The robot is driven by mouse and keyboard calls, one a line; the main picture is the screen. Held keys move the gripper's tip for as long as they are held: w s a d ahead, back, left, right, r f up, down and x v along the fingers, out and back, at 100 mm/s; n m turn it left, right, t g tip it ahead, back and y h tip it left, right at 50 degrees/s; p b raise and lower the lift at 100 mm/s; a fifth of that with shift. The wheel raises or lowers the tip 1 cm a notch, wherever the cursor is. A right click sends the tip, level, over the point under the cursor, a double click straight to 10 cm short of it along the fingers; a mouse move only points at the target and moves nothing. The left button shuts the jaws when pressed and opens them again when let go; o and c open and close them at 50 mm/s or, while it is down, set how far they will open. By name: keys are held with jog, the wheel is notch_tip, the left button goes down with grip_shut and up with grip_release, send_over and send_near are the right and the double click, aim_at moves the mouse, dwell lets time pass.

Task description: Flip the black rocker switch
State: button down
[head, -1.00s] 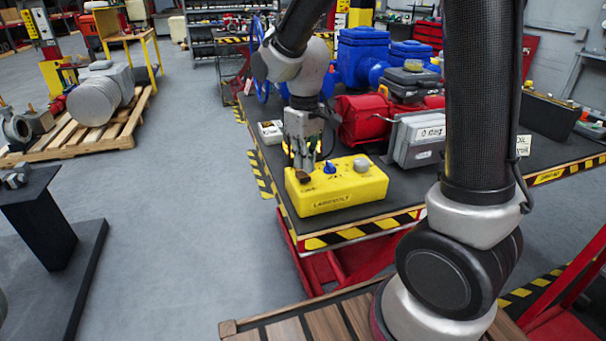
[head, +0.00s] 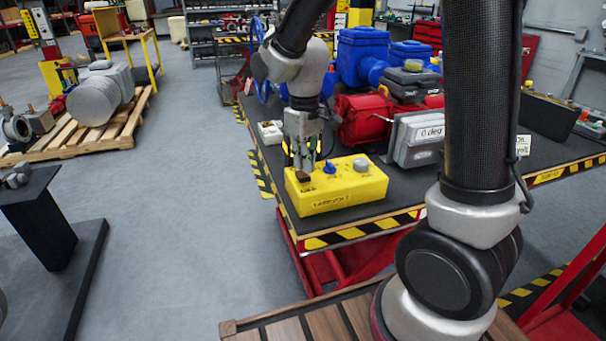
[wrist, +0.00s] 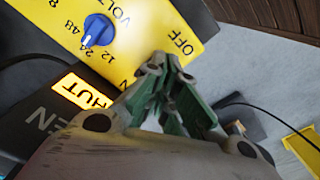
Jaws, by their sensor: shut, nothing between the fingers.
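A yellow control box (head: 345,194) sits on the near left corner of the dark bench, with a blue knob (head: 329,167) and a grey knob (head: 361,165) on top. The small dark rocker switch (head: 302,177) is at the box's left end. My gripper (head: 303,168) points down, shut and empty, with its tips at or just above the switch; contact cannot be told. In the wrist view the fingertips (wrist: 165,65) cover the switch beside the printed "OFF". The blue knob (wrist: 98,30) shows there with its volt scale.
An orange lit "SHUT" sign (wrist: 85,93) is close by in the wrist view. A grey box with a degree readout (head: 418,140), a red actuator (head: 362,118) and a blue valve (head: 362,55) stand behind the yellow box.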

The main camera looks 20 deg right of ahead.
aim_at(304, 176)
jog(key=shift+f, duration=1.15)
dwell(0.9)
jog(key=shift+r, duration=3.5)
jog(key=s+d+r+m+t, duration=0.2)
jog(key=s+d+r+m, duration=0.1)
jog(key=s+d, duration=0.4)
jog(key=s+d+r+m+t, duration=0.2)
jog(key=s+d+r, duration=0.4)
jog(key=s, duration=0.6)
jog(key=shift+d+m, duration=0.5)
jog(key=shift+d, duration=0.45)
